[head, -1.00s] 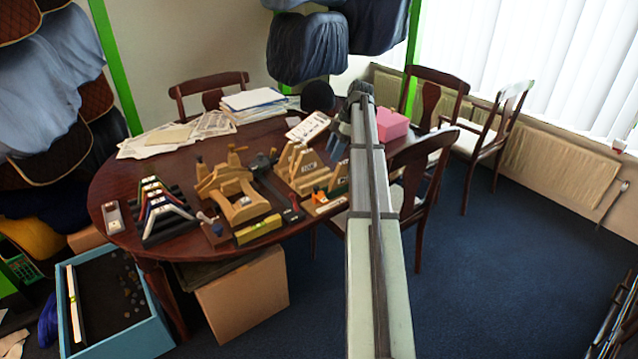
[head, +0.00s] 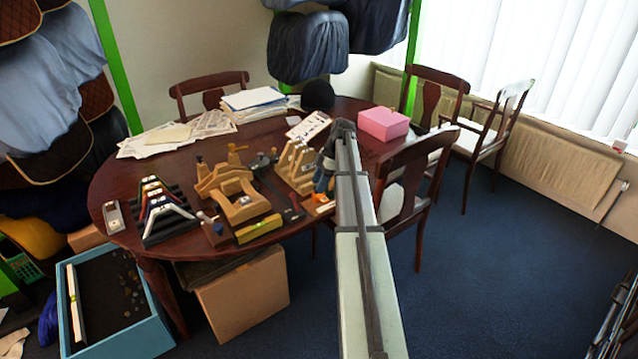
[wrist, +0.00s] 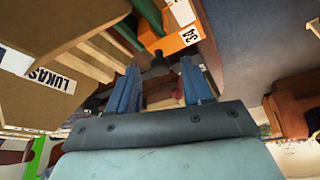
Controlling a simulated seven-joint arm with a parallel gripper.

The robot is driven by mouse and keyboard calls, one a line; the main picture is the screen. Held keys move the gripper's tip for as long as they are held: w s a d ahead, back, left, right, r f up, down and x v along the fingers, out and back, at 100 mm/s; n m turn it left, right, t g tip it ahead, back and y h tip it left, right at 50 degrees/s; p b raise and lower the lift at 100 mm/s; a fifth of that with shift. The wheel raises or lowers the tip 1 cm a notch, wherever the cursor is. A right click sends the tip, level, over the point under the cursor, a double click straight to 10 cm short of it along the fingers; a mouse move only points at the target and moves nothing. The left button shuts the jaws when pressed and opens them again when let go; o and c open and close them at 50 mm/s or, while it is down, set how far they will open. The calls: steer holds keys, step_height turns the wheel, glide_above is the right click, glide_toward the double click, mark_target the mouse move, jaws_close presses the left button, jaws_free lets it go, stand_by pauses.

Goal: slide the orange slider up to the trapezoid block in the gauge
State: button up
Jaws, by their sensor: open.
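The orange slider (head: 319,204) is at the front right of the wooden gauge (head: 296,172), mostly behind my gripper in the head view. In the wrist view an orange piece (wrist: 180,41) with a white number label lies beyond the fingertips, beside a green strip. My gripper (wrist: 160,72) has its two blue fingers apart with nothing between them. In the head view my gripper (head: 325,178) points down over the gauge's right side. Pale wooden pieces with slanted sides stand on the gauge; I cannot tell which is the trapezoid block.
A wooden saddle-like fixture (head: 240,195) and a yellow level (head: 259,229) are left of the gauge. A black rack with coloured angled pieces (head: 164,212) stands further left. A pink box (head: 383,124) is behind right. In the wrist view a "LUKAS" label (wrist: 55,80) is close by on wood.

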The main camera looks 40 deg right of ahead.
steer(key=shift+a+f, duration=0.15)
steer(key=shift+f, duration=0.15)
jaws_close()
stand_by(0.4)
